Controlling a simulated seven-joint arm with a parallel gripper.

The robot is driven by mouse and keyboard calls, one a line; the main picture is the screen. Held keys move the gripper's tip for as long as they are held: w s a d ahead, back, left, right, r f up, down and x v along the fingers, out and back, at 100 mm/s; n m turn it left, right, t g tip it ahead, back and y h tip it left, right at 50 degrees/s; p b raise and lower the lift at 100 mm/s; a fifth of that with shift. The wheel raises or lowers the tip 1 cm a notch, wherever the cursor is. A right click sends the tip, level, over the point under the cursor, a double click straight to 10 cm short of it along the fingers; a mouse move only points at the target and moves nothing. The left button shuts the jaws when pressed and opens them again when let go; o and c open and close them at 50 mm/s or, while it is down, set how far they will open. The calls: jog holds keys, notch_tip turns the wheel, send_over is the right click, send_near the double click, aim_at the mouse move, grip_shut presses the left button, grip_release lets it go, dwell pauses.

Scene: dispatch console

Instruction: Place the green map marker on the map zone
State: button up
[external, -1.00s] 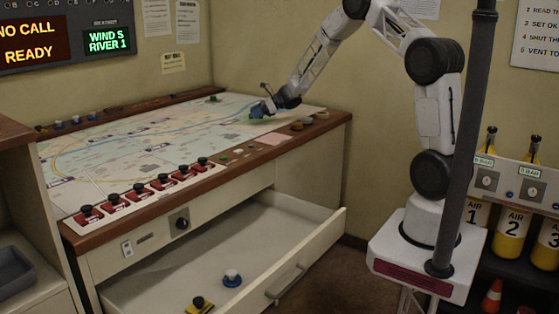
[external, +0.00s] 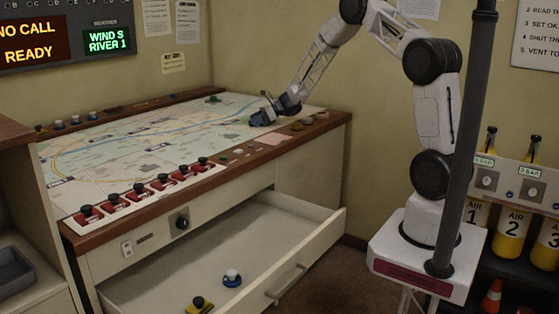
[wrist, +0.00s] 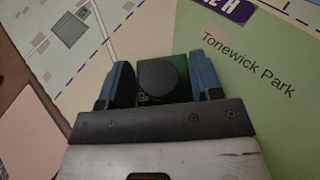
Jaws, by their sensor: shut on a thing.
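My gripper (external: 262,117) is low over the right part of the printed map (external: 100,150) on the console. In the wrist view its blue fingers (wrist: 164,84) are shut on a green map marker (wrist: 150,97) with a round dark knob. The marker lies over the map, with a pale green area labelled Tonewick Park (wrist: 255,70) to its right. Whether its base touches the map cannot be told. Another small green piece with a dark top (external: 213,98) stands near the map's back edge.
A row of red switches with black knobs (external: 160,184) lines the map's front left edge. Round pieces and a pink paper (external: 273,139) lie on the right wooden rim. Below, an open drawer (external: 318,238) holds a blue and a yellow piece.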

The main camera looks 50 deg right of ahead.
jog(key=shift+f, duration=0.1)
jog(key=o, duration=0.9)
jog(key=shift+o, duration=0.2)
jog(key=v, duration=1.2)
